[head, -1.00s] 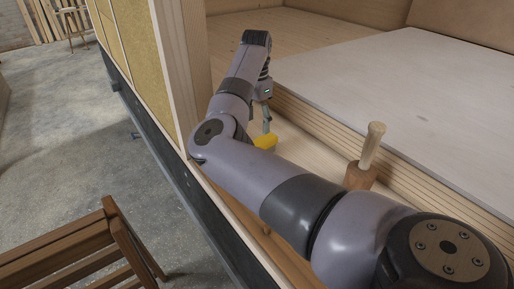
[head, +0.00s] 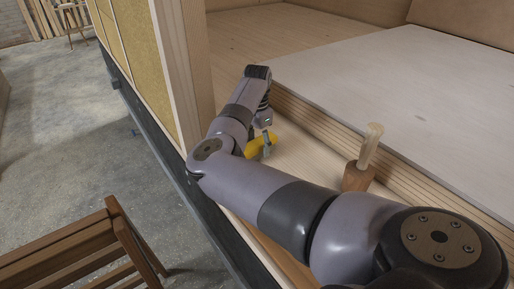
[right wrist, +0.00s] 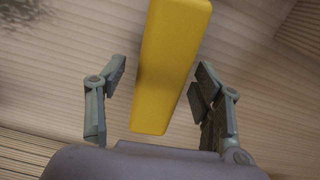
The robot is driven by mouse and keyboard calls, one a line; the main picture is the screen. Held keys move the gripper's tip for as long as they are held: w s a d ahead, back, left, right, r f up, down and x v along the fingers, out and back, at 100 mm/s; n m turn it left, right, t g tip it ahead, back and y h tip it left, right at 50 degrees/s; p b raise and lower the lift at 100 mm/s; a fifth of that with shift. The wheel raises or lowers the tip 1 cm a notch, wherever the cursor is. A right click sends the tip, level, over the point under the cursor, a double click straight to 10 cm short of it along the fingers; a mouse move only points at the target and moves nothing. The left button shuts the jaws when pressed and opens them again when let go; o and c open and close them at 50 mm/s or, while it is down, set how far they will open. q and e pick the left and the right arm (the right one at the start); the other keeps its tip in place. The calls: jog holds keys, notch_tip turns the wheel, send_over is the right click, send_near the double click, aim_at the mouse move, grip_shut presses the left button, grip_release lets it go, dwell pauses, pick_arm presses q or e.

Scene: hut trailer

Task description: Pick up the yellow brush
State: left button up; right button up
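The yellow brush (head: 254,149) lies on the light wooden floor of the hut, partly hidden by my right arm in the head view. In the right wrist view the yellow brush (right wrist: 168,65) is a long yellow block running from the top edge down between the fingers. My right gripper (right wrist: 160,80) is open, with one finger on each side of it and visible gaps on both sides. In the head view my right gripper (head: 265,139) is at the brush, below the bent wrist. My left gripper is not in view.
A wooden mallet (head: 357,178) with its handle upward stands to the right of my gripper. Behind is a raised step with a pale panel (head: 400,85). A wooden post (head: 184,70) rises on the left. A wooden chair (head: 75,250) stands on the concrete floor outside.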

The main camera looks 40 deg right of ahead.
aim_at(257, 142)
jog(key=c, duration=1.3)
jog(key=shift+r, duration=0.1)
notch_tip(257, 142, up, 20)
jog(key=shift+f+b, duration=0.1)
jog(key=shift+b, duration=0.65)
